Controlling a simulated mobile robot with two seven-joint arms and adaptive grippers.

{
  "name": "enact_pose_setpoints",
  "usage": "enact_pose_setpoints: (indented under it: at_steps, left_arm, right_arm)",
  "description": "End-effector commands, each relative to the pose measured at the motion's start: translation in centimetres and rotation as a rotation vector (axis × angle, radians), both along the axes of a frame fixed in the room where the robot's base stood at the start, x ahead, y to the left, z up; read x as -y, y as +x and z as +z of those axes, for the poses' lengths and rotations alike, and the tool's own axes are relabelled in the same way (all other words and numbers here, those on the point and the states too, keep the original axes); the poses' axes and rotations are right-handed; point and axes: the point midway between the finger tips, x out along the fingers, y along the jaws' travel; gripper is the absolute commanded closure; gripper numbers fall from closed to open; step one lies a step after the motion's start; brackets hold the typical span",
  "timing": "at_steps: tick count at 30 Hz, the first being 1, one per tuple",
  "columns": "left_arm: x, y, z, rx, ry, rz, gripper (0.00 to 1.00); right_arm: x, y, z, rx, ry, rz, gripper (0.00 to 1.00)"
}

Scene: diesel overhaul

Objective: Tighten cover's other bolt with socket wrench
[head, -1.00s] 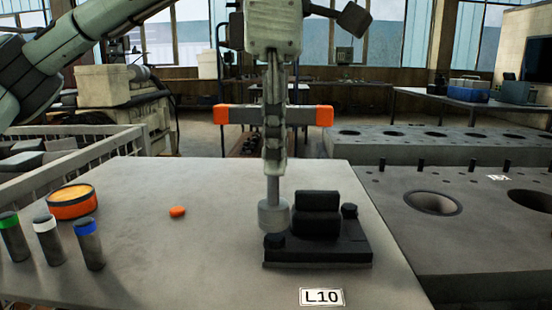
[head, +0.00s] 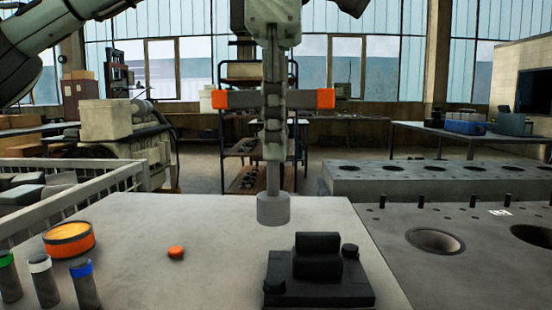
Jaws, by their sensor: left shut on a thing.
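My left gripper (head: 274,115) is shut on the socket wrench, which hangs upright with its grey socket (head: 273,209) pointing down. The wrench's crossbar (head: 240,99) has orange ends. The black cover (head: 318,270) lies on the grey table top (head: 190,270), with a raised block in its middle. One bolt (head: 274,286) stands at its near left corner and the other bolt (head: 349,251) at its far right. The socket is above the cover's left part in the picture, apart from both bolts. My right gripper is not in view.
An orange round container (head: 69,238), a small orange piece (head: 176,252) and several cylinders with coloured bands (head: 85,283) stand on the left. The engine block (head: 470,235) with round bores lies to the right. A railed crate (head: 90,185) is at the left.

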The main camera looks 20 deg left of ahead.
Motion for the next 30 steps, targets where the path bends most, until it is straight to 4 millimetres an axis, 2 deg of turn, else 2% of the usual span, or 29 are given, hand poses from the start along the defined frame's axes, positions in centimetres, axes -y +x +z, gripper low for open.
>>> enact_pose_setpoints:
  at_steps: [10,22,26,30]
  left_arm:
    - [0.1,-0.3,0.2,0.0,-0.001,-0.001,1.0]
    - [1.6,-5.6,0.1,0.001,-0.001,-0.002,1.0]
    - [1.9,-6.6,0.1,0.0,-0.001,0.0,1.0]
    - [1.9,-6.8,0.2,0.0,-0.001,0.0,1.0]
  right_arm:
    - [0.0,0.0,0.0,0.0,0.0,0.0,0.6]
    - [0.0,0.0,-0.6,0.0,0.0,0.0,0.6]
    - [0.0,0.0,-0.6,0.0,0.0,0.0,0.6]
    - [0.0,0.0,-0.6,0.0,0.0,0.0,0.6]
